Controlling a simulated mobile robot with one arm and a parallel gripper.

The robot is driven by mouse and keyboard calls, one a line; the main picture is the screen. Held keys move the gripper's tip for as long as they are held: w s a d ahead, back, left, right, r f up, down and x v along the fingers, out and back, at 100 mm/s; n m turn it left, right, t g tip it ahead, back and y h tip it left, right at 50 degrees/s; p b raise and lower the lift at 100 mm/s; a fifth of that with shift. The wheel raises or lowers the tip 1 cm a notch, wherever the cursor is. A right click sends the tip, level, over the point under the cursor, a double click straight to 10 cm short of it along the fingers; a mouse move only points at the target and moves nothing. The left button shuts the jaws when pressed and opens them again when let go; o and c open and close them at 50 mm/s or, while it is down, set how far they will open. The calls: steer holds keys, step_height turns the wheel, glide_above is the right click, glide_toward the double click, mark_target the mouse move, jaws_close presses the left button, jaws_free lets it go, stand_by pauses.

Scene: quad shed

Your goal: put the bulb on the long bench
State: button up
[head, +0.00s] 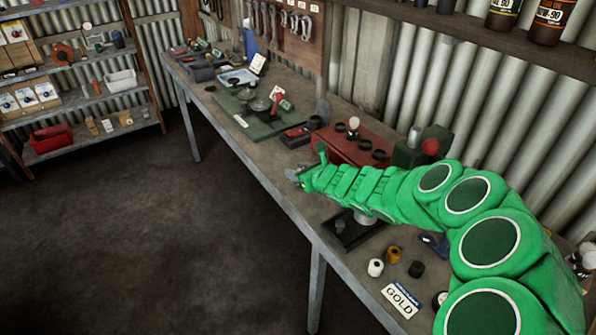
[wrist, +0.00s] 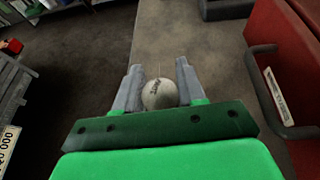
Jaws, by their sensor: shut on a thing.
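The bulb (wrist: 158,95) is a round, whitish ball with small dark print on it. In the wrist view it sits between the two grey fingers of my gripper (wrist: 159,88), which is shut on it. In the head view my gripper (head: 296,176) reaches over the front part of the long bench (head: 268,156), and the bulb cannot be made out there. The bench top also shows beyond the fingers in the wrist view (wrist: 190,42). I cannot tell how high the bulb is above the bench.
A red metal box (head: 350,146) stands close behind my gripper; its handle (wrist: 264,88) shows in the wrist view. A green mat (head: 245,122) with tools lies farther left. Small rolls (head: 376,267) and a "GOLD" card (head: 401,300) lie nearer. Bare bench top shows around my gripper.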

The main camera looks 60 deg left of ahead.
steer(key=o, duration=1.1)
steer(key=shift+c, duration=0.2)
steer(key=shift+d+r, duration=0.3)
steer(key=shift+d, duration=0.15)
steer(key=v, duration=0.9)
steer(key=shift+d, duration=0.1)
steer(key=shift+v, duration=0.9)
steer(key=shift+w, duration=0.1)
